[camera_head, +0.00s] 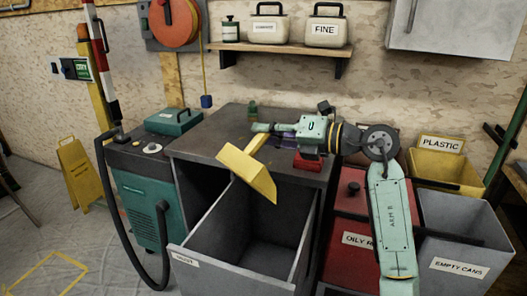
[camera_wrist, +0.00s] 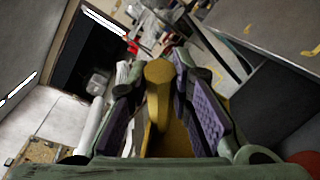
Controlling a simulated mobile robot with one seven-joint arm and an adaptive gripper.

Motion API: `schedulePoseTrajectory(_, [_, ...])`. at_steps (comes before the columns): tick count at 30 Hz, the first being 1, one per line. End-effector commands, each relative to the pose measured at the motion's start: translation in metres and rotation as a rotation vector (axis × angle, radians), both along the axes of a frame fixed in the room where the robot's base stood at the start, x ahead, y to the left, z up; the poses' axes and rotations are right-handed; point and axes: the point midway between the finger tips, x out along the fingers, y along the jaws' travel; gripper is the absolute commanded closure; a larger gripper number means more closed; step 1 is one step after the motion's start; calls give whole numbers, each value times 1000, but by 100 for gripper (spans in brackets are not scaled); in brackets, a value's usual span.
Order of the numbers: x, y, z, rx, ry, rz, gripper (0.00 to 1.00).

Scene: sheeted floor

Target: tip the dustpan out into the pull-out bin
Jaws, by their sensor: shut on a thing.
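A yellow dustpan (camera_head: 246,173) hangs over the back left part of the open pull-out bin (camera_head: 230,277). Its pan is tilted, with its lower corner pointing down and right towards the bin's inside. My gripper (camera_head: 260,128) is shut on the dustpan's handle from the right. In the wrist view, the yellow handle (camera_wrist: 158,85) lies between the purple pads of my gripper (camera_wrist: 160,100). The grey bin has a white label on its front, too small to read surely. Its visible inside looks empty. I cannot see what the pan holds.
A dark bench top (camera_head: 210,136) is behind the bin. A green machine (camera_head: 148,205) with a black hose stands close at left. A red oily-rag bin (camera_head: 347,235), a grey empty-cans bin (camera_head: 465,245) and a yellow plastic bin (camera_head: 437,166) stand at right.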

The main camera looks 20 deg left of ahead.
Motion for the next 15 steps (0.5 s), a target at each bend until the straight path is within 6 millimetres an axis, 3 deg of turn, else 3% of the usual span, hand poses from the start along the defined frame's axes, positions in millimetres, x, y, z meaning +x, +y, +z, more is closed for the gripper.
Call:
schedulePoseTrajectory(9, [-65,42,31,-349,-564,11,100])
schedulePoseTrajectory(15, [-89,53,45,-465,-767,0,100])
